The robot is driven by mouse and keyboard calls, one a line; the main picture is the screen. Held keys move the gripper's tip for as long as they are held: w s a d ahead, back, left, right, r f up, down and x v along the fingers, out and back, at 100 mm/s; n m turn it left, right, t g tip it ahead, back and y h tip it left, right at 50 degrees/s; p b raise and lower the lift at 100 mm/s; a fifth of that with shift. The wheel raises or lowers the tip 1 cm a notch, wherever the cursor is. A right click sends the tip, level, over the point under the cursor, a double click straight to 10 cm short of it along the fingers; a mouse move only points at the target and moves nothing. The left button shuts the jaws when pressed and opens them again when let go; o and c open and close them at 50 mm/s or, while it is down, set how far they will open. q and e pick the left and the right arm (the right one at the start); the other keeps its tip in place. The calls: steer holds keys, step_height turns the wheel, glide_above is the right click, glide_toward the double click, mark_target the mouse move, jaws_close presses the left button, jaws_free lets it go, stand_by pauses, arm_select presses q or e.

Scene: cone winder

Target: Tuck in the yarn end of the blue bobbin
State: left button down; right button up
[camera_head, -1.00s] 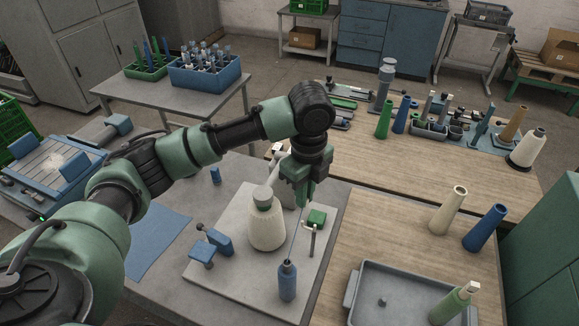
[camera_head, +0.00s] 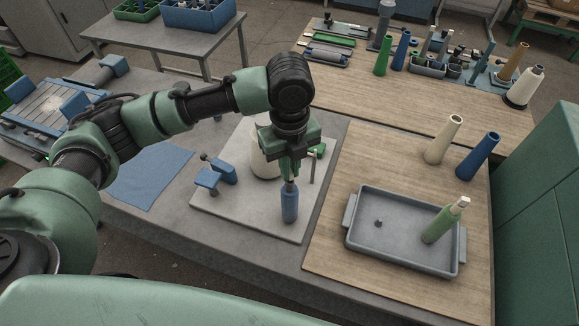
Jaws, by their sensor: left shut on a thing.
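The blue bobbin (camera_head: 290,207) stands upright on the pale board (camera_head: 255,222), near its front right. My left gripper (camera_head: 289,178) points down directly over the bobbin, with its fingertips at the bobbin's narrow top. The gripper is shut on what seems to be the bobbin's yarn end, too thin to make out clearly. Whether the fingers touch the bobbin is not clear. My right gripper is not in view.
A cream cone (camera_head: 264,164) stands behind the gripper, partly hidden. Blue clamp parts (camera_head: 208,181) are left on the board, with a thin metal post (camera_head: 312,167) to the right. A grey tray (camera_head: 385,247) holds a green bobbin (camera_head: 440,224). Beige (camera_head: 443,140) and blue cones (camera_head: 478,156) stand behind it.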

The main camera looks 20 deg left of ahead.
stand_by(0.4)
arm_select(q)
steer(key=shift+f+p, duration=0.3)
steer(key=shift+p, duration=0.15)
steer(key=shift+f+p, duration=0.2)
steer(key=shift+p, duration=0.7)
stand_by(1.0)
steer(key=c, duration=0.9)
jaws_free()
steer(key=shift+c, duration=0.2)
steer(key=shift+r, duration=0.1)
step_height(320, 180, up, 5)
steer(key=p, duration=0.6)
steer(key=shift+r+p, duration=0.8)
steer(key=shift+r, duration=0.1)
